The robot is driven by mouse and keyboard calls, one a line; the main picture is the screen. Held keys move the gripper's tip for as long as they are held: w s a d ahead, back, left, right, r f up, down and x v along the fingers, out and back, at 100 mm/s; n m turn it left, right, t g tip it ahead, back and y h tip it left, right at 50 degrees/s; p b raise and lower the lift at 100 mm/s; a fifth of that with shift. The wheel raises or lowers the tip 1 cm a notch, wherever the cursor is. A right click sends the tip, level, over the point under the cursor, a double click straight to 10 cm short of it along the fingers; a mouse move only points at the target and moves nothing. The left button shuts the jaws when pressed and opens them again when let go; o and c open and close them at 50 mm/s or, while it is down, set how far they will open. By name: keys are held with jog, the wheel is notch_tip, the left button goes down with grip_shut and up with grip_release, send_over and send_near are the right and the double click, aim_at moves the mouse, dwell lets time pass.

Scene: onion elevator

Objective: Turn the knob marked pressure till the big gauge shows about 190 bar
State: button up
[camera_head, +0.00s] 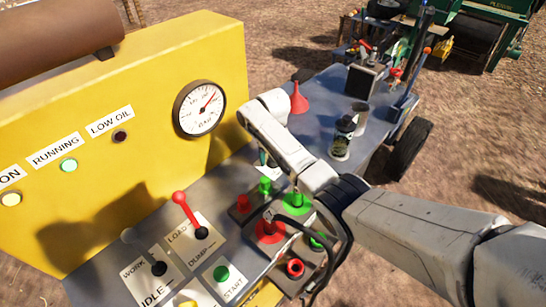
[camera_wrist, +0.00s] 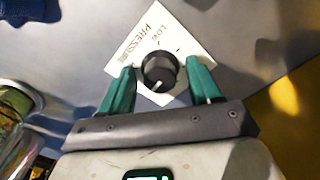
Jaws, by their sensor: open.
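The pressure knob (camera_wrist: 159,70) is round and black with a pale pointer line. My gripper (camera_wrist: 161,67) is open, with one green finger on each side of the knob. I cannot tell whether the fingers touch it. In the head view my arm mostly covers the area around the knob. The big gauge (camera_head: 199,108) is round and white on the yellow panel. Its needle points up and to the right, but the numbers are too small to read.
A red lever (camera_head: 186,211), a grey lever (camera_head: 143,244) and a green start button (camera_head: 221,273) stand on the console left of my arm. Red and green buttons (camera_head: 296,203) lie close below the arm. A dark bottle (camera_head: 343,138) and a red funnel (camera_head: 299,99) stand beyond it.

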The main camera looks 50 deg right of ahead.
notch_tip(320, 180, up, 11)
jog(key=shift+f+b, duration=0.15)
jog(key=shift+b, duration=0.2)
dwell(0.3)
dwell(0.5)
